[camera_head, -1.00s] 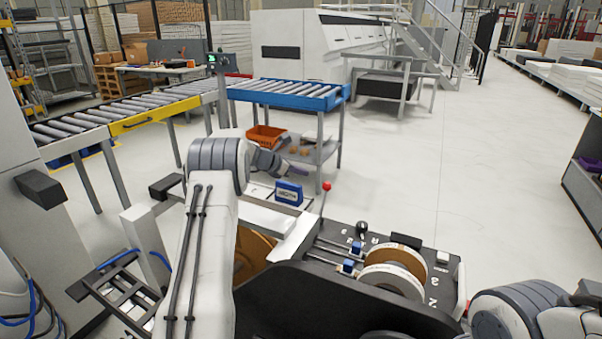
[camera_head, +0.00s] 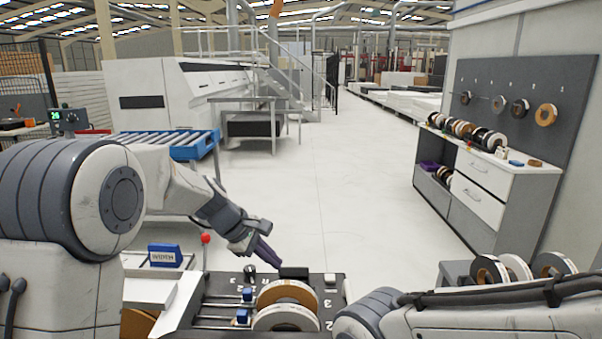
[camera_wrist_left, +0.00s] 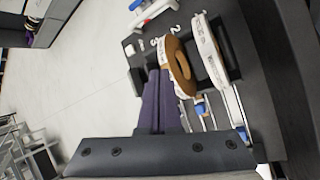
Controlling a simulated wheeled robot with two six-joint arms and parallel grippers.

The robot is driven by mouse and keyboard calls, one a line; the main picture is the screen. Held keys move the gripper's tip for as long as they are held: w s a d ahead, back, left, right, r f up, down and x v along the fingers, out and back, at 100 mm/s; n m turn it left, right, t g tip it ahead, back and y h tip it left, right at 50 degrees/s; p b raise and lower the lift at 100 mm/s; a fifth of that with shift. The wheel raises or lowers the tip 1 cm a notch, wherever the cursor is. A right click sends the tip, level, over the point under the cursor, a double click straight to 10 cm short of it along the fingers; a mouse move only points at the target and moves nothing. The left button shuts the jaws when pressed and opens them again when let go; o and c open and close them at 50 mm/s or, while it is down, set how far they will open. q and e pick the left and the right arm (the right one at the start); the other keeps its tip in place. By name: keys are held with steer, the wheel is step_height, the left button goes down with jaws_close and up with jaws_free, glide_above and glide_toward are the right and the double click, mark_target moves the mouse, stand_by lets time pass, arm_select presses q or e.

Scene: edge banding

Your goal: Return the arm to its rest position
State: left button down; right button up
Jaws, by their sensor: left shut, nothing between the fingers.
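My left arm (camera_head: 160,185) comes in from the left in the head view and reaches over the machine. Its gripper (camera_head: 276,259) points down to the right, just above the black machine panel. In the left wrist view the dark purple fingers (camera_wrist_left: 158,102) lie together, shut with nothing between them. They are close to a roll of edge banding with a brown core (camera_wrist_left: 178,62); I cannot tell whether they touch it. My right arm (camera_head: 470,315) crosses the bottom right of the head view; its gripper is out of sight.
The panel (camera_head: 325,290) carries two tape rolls (camera_head: 287,292), blue-tipped rods, a black knob (camera_head: 250,271) and a red-knobbed lever (camera_head: 205,238). A cabinet with rolls (camera_head: 480,190) stands at right. Open floor (camera_head: 340,190) lies beyond the panel.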

arm_select(q)
steer(key=s+d+m+g, duration=0.2)
steer(key=s+d+m, duration=0.4)
steer(key=s, duration=0.5)
steer(key=s+a+f+m+y, duration=0.1)
steer(key=s+a+m+y, duration=0.1)
steer(key=s+m, duration=0.5)
steer(key=s+a+f+m+g+y, duration=0.1)
steer(key=s+m, duration=0.6)
steer(key=s, duration=0.9)
steer(key=shift+s+a+f+m+y, duration=0.35)
steer(key=shift+a+f+y, duration=0.3)
steer(key=shift+y, duration=0.25)
